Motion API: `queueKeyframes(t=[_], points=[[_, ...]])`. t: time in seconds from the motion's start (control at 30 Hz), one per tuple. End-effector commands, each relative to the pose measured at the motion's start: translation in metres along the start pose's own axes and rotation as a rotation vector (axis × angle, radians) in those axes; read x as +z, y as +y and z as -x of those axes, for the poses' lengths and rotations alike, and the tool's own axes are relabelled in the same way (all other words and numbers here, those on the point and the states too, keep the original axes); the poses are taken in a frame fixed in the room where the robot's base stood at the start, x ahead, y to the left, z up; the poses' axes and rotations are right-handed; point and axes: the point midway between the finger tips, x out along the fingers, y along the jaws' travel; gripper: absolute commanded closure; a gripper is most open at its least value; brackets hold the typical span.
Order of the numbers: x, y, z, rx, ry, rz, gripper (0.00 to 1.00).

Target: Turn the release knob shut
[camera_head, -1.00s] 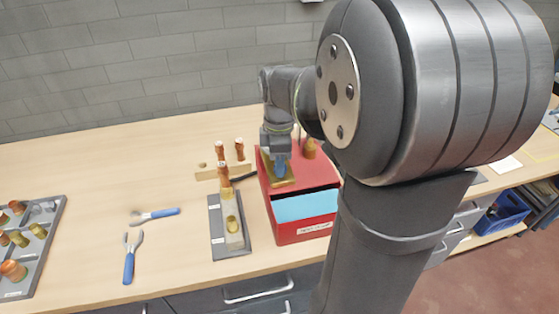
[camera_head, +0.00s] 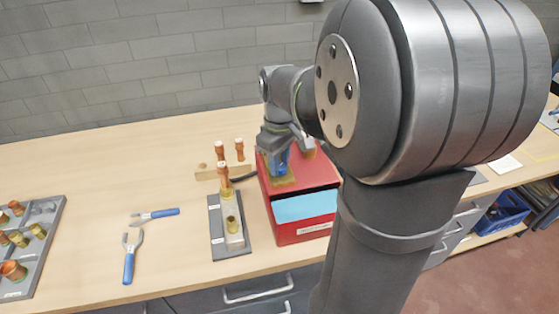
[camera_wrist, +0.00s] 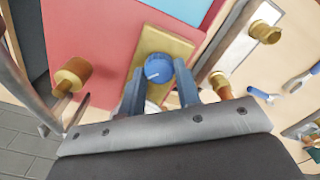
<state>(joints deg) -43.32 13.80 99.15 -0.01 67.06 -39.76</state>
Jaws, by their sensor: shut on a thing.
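The release knob (camera_wrist: 158,69) is blue and round with a white mark line, set on a brass plate (camera_wrist: 167,42) on top of the red box (camera_head: 313,174). In the wrist view my gripper (camera_wrist: 159,82) has one finger on each side of the knob and is shut on it. In the head view the gripper (camera_head: 277,163) points down onto the top of the red box, and the knob is mostly hidden behind it. The box front has a light blue panel (camera_head: 303,207) and a white label.
A brass fitting (camera_wrist: 72,76) stands beside the plate on the box. A grey stand (camera_head: 230,230) with copper and brass fittings is left of the box. Two blue-handled wrenches (camera_head: 128,266) (camera_head: 160,214) lie further left. A grey fittings tray (camera_head: 35,243) is at the far left.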

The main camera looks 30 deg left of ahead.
Motion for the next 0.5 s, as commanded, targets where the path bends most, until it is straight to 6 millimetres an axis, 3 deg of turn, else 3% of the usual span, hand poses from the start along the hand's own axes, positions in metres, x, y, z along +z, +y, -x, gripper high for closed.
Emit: queueKeyframes(t=[0.5], points=[[0.0000, 0.0012, 0.0002, 0.000, 0.001, -0.486, 0.93]])
